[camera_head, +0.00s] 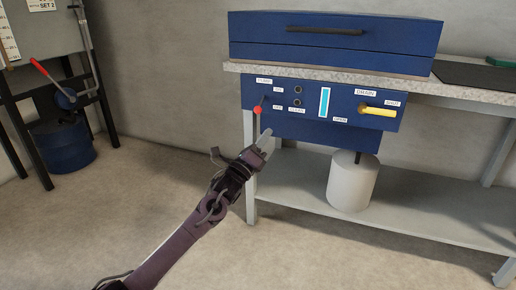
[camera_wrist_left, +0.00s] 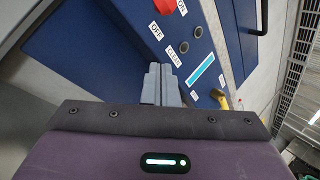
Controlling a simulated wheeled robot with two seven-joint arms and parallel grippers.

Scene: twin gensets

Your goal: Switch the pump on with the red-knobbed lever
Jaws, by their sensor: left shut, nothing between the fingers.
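The red-knobbed lever (camera_head: 257,110) is on the front of the blue panel (camera_head: 345,110), under a label that seems to read PUMP. Its knob hangs low, beside the OFF label and below the ON label. In the left wrist view the red knob (camera_wrist_left: 165,6) is at the top edge, partly cut off. My left gripper (camera_head: 268,133) is shut and empty, its fingertips just below and slightly right of the knob, apart from it. In the left wrist view the closed grey fingers (camera_wrist_left: 160,82) point toward the panel. My right gripper is not in view.
Right of the lever are two dark round buttons (camera_head: 298,96), a light blue gauge strip (camera_head: 324,102) and a yellow drain handle (camera_head: 378,111). A grey cylinder (camera_head: 352,183) is under the panel. Another red-handled lever (camera_head: 50,78) is on the stand at left. Floor between is clear.

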